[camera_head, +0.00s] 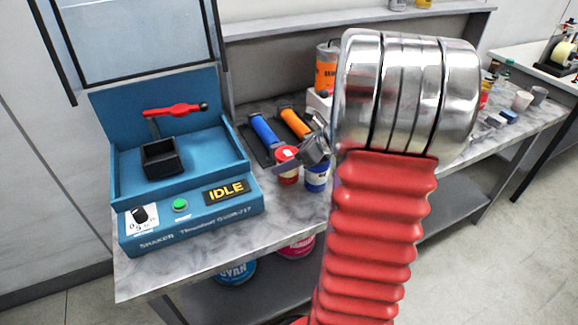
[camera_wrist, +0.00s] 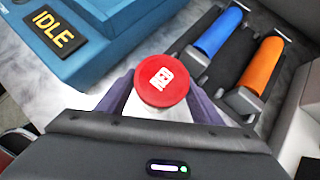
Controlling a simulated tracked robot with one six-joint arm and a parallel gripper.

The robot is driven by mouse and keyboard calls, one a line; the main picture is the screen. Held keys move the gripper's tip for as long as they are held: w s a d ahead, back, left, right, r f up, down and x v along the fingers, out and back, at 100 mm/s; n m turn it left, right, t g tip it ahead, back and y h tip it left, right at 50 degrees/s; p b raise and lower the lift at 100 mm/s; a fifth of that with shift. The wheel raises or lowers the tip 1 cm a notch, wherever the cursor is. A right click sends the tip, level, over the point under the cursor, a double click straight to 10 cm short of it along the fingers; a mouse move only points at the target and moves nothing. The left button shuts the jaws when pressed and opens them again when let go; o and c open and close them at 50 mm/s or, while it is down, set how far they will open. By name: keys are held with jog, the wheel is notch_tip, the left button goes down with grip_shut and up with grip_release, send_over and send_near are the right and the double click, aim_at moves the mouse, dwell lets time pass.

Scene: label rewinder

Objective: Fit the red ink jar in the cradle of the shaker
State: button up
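The red ink jar, seen from above in the wrist view, shows a round red lid (camera_wrist: 162,80) with a white label mark. In the head view the red jar (camera_head: 287,168) is at the bench beside the shaker. My gripper (camera_wrist: 160,92) has one purple finger on each side of the jar; whether they press on it is hidden under the lid. The blue shaker (camera_head: 190,190) stands at the left with its display reading IDLE. Its black box-shaped cradle (camera_head: 162,160) looks empty, with a red clamp handle (camera_head: 175,110) above it.
A blue-labelled jar (camera_head: 317,180) stands right of the red jar. A blue roller (camera_head: 263,130) and an orange roller (camera_head: 295,122) lie behind. A raised clear guard (camera_head: 135,40) hangs above the shaker. My red arm covers the middle of the bench.

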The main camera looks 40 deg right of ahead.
jog(key=c, duration=1.1)
jog(key=shift+r, duration=0.1)
notch_tip(320, 180, up, 18)
jog(key=shift+f, duration=0.1)
dwell(0.8)
